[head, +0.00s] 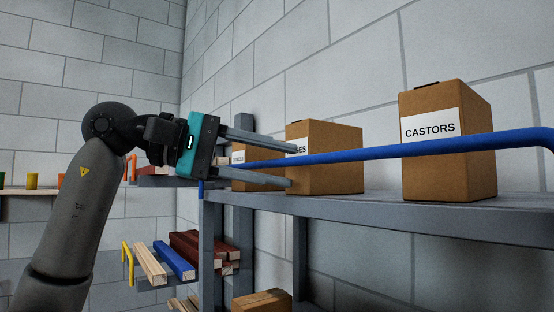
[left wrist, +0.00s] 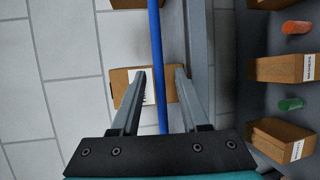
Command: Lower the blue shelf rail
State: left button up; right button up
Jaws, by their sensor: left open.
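The blue shelf rail (head: 400,149) runs along the front of a grey shelf (head: 400,208), raised above its edge and passing in front of the cardboard boxes. It bends at its right end. My left gripper (head: 293,167) reaches in from the left, open, with one finger above the rail and one below. In the left wrist view the rail (left wrist: 156,50) passes between the two spread fingers of the gripper (left wrist: 160,71), with gaps at both sides. My right gripper is in neither view.
On the shelf stand a box marked CASTORS (head: 450,145), a middle box (head: 335,155) with its label partly hidden, and another box behind my gripper. Lower left, a rack holds painted battens (head: 174,260) beside a yellow rail (head: 127,262). A block wall stands behind.

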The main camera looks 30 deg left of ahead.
pick_arm(q)
jog(key=shift+w+d, duration=0.15)
jog(key=shift+d, duration=0.05)
grip_shut()
dwell(0.3)
dwell(1.1)
